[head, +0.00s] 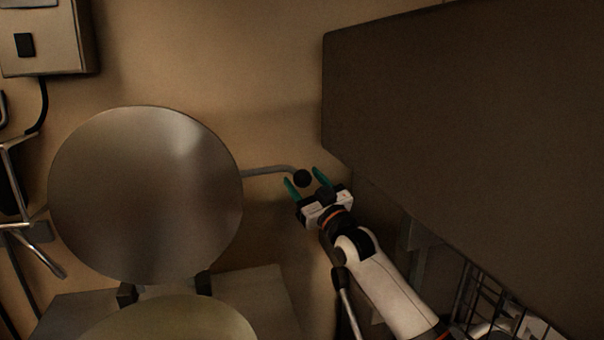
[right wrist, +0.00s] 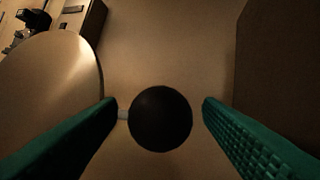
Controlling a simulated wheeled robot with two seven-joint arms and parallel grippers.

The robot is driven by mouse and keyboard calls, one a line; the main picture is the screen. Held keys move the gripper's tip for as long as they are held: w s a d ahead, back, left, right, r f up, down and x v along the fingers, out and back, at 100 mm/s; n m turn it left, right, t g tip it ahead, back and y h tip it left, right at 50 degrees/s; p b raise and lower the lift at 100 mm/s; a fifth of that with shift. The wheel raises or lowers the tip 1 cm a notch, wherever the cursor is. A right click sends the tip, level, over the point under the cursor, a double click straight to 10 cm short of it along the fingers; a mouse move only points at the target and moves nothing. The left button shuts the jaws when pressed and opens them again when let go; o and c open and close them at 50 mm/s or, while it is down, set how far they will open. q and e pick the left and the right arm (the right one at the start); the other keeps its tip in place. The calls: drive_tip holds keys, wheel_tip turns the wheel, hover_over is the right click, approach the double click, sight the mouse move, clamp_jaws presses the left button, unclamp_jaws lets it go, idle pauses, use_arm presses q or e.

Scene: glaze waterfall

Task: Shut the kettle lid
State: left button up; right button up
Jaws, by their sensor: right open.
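The kettle lid (head: 146,195) is a large round metal disc standing raised on its hinge at the left of the head view. Its edge also shows at the left of the right wrist view (right wrist: 50,80). The kettle (head: 170,320) shows only partly below it. A grey rod from the lid's right side ends in a black ball knob (head: 302,178). My right gripper (head: 306,178) is open with its green fingers on either side of the knob. In the right wrist view the knob (right wrist: 160,118) sits between the fingers, with a gap on the right. My left gripper is not in view.
A large dark panel (head: 460,130) fills the right side, close above my right arm. A wall box (head: 45,40) with a cable is at the top left. Metal bars (head: 30,235) stand at the far left. A wire rack (head: 490,300) is at the lower right.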

drive_tip(key=shift+w+a+r, duration=0.2)
drive_tip(key=shift+w+r, duration=0.05)
drive_tip(key=shift+w, duration=0.1)
drive_tip(key=shift+w+a+r, duration=0.1)
drive_tip(key=shift+w+a, duration=0.05)
drive_tip(key=shift+w, duration=0.2)
